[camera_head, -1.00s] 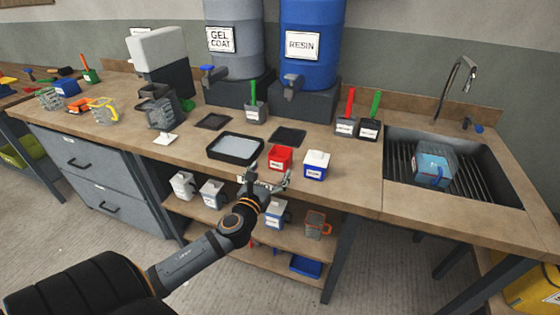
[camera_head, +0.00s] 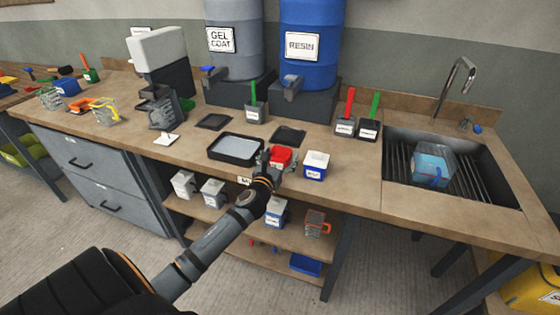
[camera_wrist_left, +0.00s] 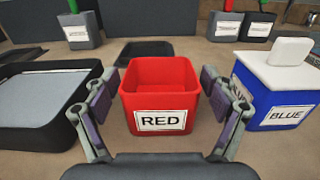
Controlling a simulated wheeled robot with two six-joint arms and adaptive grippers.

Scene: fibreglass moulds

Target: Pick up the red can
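The red can (camera_head: 282,157) is an open-topped red box labelled "RED", standing upright on the bench top. In the left wrist view the red can (camera_wrist_left: 160,95) sits between the two fingers of my left gripper (camera_wrist_left: 160,100). The fingers are spread, one on each side, and gaps show between them and its walls. In the head view my left gripper (camera_head: 280,160) is at the can and partly covers it. The can's inside looks empty. My right gripper does not show.
A blue can with a white lid (camera_wrist_left: 283,85) stands close on the right. A black tray with a grey sheet (camera_wrist_left: 45,100) lies close on the left. A small black tray (camera_head: 288,135) is behind. The sink (camera_head: 450,165) is farther right.

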